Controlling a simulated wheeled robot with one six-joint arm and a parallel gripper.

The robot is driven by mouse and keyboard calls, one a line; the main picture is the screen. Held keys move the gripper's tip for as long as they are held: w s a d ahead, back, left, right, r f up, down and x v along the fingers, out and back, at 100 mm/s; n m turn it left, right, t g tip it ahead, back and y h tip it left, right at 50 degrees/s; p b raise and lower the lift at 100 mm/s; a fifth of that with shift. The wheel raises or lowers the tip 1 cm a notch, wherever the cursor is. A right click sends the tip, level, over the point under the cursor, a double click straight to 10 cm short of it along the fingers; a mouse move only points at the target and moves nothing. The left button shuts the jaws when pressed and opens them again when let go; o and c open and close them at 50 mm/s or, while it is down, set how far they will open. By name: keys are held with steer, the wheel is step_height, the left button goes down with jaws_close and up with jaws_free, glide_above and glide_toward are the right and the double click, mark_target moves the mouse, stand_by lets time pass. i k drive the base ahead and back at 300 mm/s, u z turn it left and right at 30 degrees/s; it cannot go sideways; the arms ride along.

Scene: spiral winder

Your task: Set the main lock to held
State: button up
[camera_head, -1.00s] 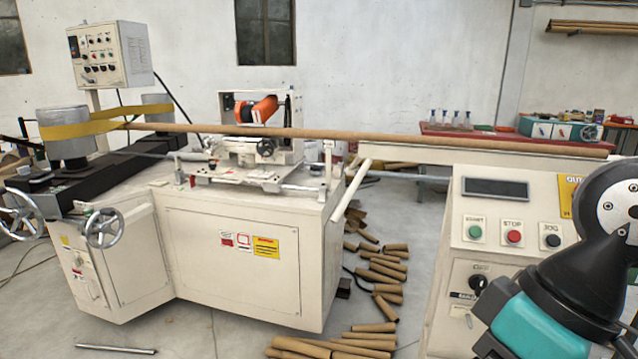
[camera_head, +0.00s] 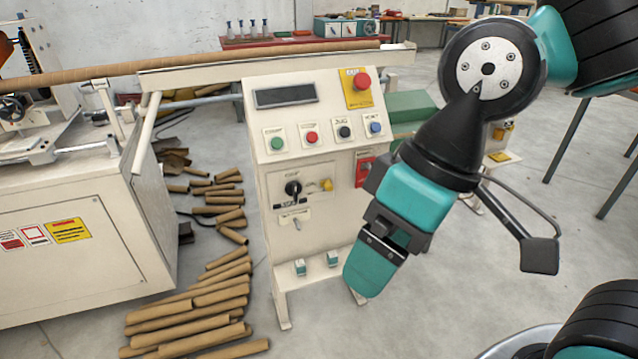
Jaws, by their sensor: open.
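A cream control cabinet (camera_head: 268,172) stands at the middle. Its lower front has a black rotary knob (camera_head: 293,188), a small yellow part (camera_head: 326,185) to the right of it, and a small metal lever or key (camera_head: 297,222) below. A red switch (camera_head: 364,172) sits at the right edge of the front, partly hidden by my arm. The labels are too small to read, so I cannot tell which part is the main lock or its setting. My gripper (camera_head: 368,270) points down in front of the cabinet's right side, apart from these controls, open and empty.
Green, red, black and blue buttons (camera_head: 311,138) and a red emergency stop (camera_head: 361,82) are on the sloped panel. Cardboard tubes (camera_head: 195,315) litter the floor at left. The winder machine (camera_head: 75,220) stands left.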

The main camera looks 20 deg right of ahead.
mark_target(326, 183)
steer(key=k, duration=0.65)
steer(key=z, duration=0.65)
steer(key=i, duration=1.25)
steer(key=z, duration=0.1)
